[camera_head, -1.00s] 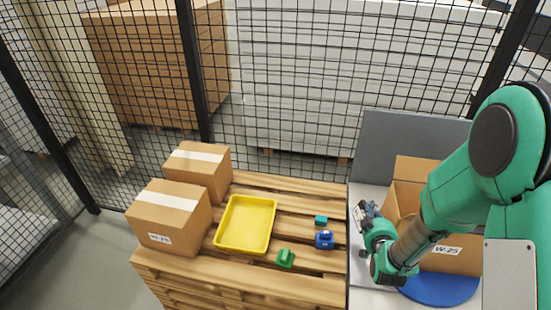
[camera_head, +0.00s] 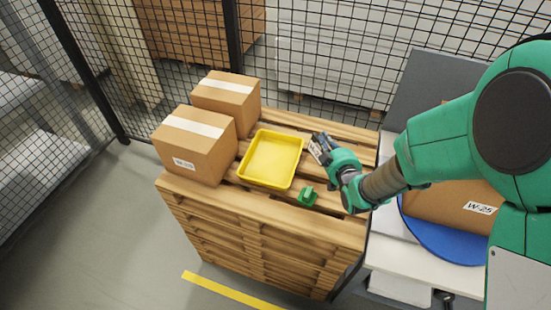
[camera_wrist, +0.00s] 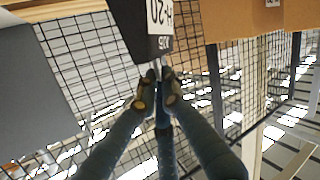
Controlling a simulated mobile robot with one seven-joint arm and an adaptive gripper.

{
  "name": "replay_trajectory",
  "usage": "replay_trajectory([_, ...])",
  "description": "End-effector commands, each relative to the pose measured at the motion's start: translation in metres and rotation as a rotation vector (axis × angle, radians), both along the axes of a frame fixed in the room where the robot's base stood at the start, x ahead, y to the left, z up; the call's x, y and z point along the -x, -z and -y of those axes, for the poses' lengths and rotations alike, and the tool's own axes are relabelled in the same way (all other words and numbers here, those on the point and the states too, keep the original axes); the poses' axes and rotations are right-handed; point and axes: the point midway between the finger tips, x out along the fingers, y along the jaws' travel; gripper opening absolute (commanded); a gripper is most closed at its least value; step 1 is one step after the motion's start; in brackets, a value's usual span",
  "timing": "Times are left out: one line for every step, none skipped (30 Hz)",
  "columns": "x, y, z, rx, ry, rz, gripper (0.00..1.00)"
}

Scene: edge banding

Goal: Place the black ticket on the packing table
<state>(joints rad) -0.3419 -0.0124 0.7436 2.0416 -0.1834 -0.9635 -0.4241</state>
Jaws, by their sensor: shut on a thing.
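My gripper (camera_wrist: 158,82) is shut on the black ticket (camera_wrist: 128,22), a dark flat-sided piece with a white label, seen at the top of the wrist view. In the head view my gripper (camera_head: 324,148) is above the right part of the wooden pallet stack, with the ticket's pale label (camera_head: 315,150) at its tip. The ticket is held clear of the pallet. A white-topped table (camera_head: 425,268) with a blue round plate (camera_head: 425,232) and a carton (camera_head: 450,203) stands at the right. I cannot tell which surface is the packing table.
On the pallet stack (camera_head: 245,205) are a yellow tray (camera_head: 271,160), a small green piece (camera_head: 307,196) and two taped cartons (camera_head: 195,145) (camera_head: 226,100). The tray looks empty. Wire mesh fencing (camera_head: 320,60) stands behind. My arm covers part of the white table.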

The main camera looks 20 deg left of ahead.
Motion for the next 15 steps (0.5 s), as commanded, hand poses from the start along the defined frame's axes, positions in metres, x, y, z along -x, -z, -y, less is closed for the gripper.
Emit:
replay_trajectory([0.0007,0.0001,-0.0026,0.001,-0.006,0.001,0.0])
replay_trajectory([0.0009,-0.0001,-0.0034,0.001,-0.006,0.001,0.0])
replay_trajectory([0.0011,-0.0002,-0.0041,0.002,-0.008,0.002,0.0])
replay_trajectory([0.0011,-0.0003,-0.0041,0.002,-0.008,0.002,0.0])
replay_trajectory([0.0011,-0.0004,-0.004,0.002,-0.008,0.002,0.0])
replay_trajectory([0.001,-0.0005,-0.0039,0.002,-0.008,0.002,0.0])
replay_trajectory([0.001,-0.0005,-0.0038,0.002,-0.007,0.002,0.0])
replay_trajectory([0.001,-0.0005,-0.0038,0.002,-0.007,0.002,0.0])
replay_trajectory([0.0009,-0.0005,-0.0037,0.002,-0.007,0.002,0.0])
replay_trajectory([0.0009,-0.0004,-0.0036,0.002,-0.007,0.002,0.0])
replay_trajectory([0.0009,-0.0003,-0.0035,0.002,-0.007,0.002,0.0])
replay_trajectory([0.001,0.0004,-0.0035,0.001,-0.006,0.001,0.0])
replay_trajectory([0.0009,0.0016,-0.0035,0.001,-0.006,0.001,0.0])
replay_trajectory([0.001,0.0031,-0.0035,0.001,-0.006,0.001,0.0])
replay_trajectory([0.0011,0.0061,-0.0034,0.002,-0.007,0.0,0.0])
